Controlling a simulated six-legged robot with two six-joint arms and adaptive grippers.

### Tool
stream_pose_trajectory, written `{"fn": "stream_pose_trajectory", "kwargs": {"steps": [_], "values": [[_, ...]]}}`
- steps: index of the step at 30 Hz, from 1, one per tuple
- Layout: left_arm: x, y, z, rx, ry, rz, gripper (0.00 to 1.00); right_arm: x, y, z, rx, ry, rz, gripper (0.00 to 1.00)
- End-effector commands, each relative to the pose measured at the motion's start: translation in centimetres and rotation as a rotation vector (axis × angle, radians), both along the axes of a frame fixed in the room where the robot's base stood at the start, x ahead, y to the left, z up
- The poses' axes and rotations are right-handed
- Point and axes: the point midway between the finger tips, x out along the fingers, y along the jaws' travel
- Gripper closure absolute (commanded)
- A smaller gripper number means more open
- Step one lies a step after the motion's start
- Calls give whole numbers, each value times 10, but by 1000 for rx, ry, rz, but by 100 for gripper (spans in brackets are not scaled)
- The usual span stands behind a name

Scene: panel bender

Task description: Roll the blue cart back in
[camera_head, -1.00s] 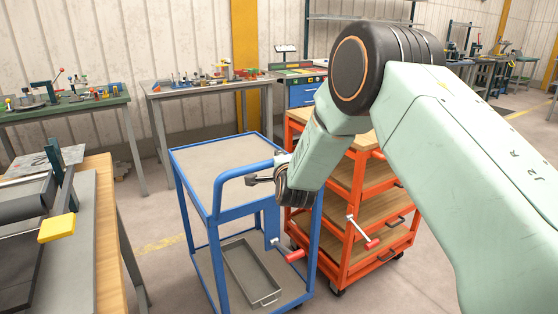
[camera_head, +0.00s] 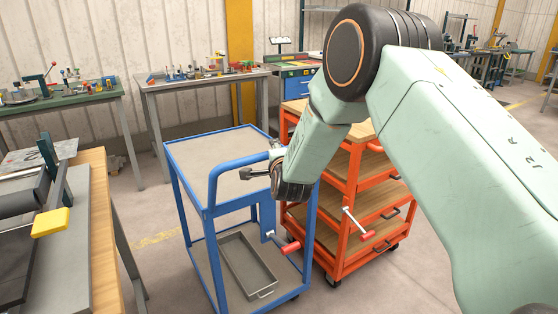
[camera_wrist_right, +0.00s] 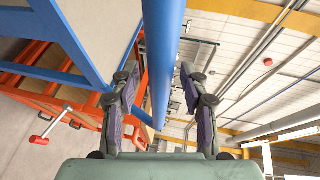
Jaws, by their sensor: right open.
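The blue cart (camera_head: 187,186) stands in the middle of the head view, with a grey top shelf and a lower shelf holding a grey open tray (camera_head: 247,264). Its blue push handle (camera_head: 213,185) rises at the near end. My right gripper (camera_head: 256,172) is at the handle's right part, with the wrist hiding some of it. In the right wrist view the gripper (camera_wrist_right: 160,85) is open, its fingers on either side of the blue handle bar (camera_wrist_right: 161,50), with gaps showing. My left gripper is out of view.
An orange cart (camera_head: 340,265) with wooden shelves stands close at the blue cart's right. A red-handled tool (camera_head: 290,247) shows near the blue cart's right side. A wooden-edged bench (camera_head: 100,240) is at the left. A grey workbench (camera_head: 190,83) stands behind, with bare floor between.

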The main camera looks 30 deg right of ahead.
Motion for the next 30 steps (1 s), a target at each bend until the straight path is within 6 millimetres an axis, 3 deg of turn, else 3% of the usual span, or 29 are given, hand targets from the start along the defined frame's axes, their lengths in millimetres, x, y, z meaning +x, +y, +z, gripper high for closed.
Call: {"fn": "stream_pose_trajectory", "kwargs": {"steps": [18,30], "values": [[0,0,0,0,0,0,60,-88,30,19,-1,-2,1,55],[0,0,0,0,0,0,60,-101,33,21,-1,-4,-1,55]]}}
